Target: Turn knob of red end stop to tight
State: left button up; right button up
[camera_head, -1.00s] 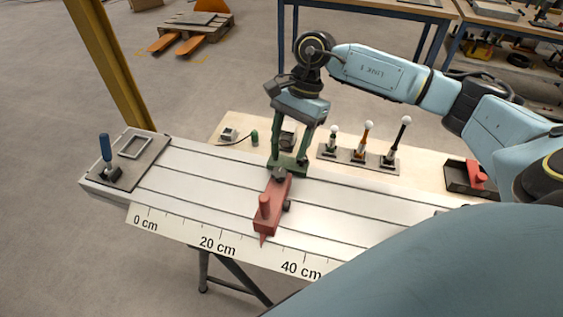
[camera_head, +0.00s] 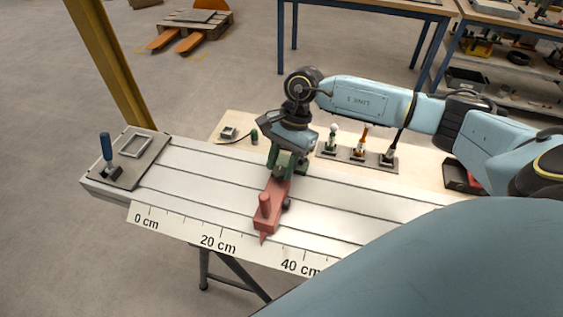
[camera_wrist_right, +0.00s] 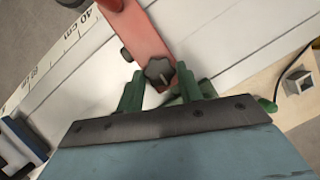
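The red end stop (camera_head: 264,219) sits across the white slotted bed, its pointed tip at the scale between 20 cm and 40 cm. Its dark star-shaped knob (camera_wrist_right: 158,72) shows in the right wrist view, at the end of the red body (camera_wrist_right: 140,38). My right gripper (camera_head: 285,173) is over that far end and hides the knob in the head view. In the right wrist view its green fingers (camera_wrist_right: 165,84) are apart, one to each side of the knob, with gaps visible; contact cannot be made out. My left gripper is not in view.
A grey plate with a blue-handled lever (camera_head: 106,147) is at the bed's left end. Behind the bed, a pale table carries a row of ball-topped levers (camera_head: 359,152) and a dark tray (camera_head: 460,176). A yellow post (camera_head: 111,66) rises at the left.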

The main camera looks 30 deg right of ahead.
jog(key=c, duration=0.3)
